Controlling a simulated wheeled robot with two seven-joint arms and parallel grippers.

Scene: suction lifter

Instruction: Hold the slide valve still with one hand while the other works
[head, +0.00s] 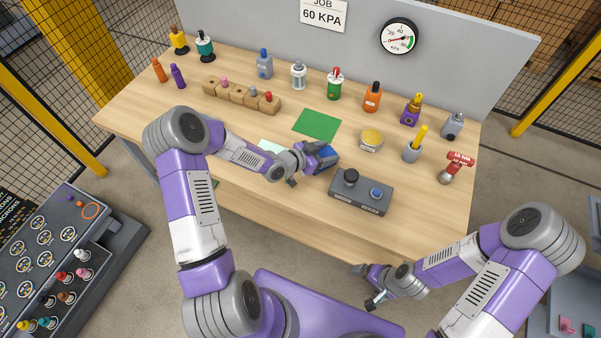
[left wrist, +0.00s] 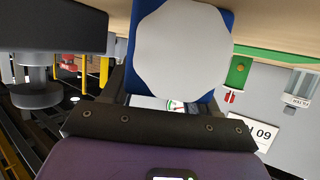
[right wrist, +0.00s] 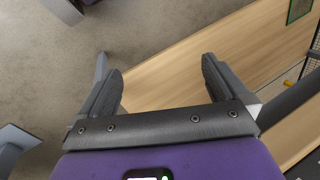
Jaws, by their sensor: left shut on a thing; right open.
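My left gripper (head: 314,161) is shut on a blue block (head: 326,158) over the table's front middle, just behind a dark grey box. My right gripper (head: 368,287) is open and empty, in front of the table's front edge. In the right wrist view its fingers (right wrist: 160,85) are wide apart, with floor and table edge beyond.
A green mat (head: 316,124) lies behind the left gripper. Several fittings line the back; a round tin (head: 371,138) and red-topped tool (head: 458,163) stand right. A gauge (head: 398,37) hangs on the panel.

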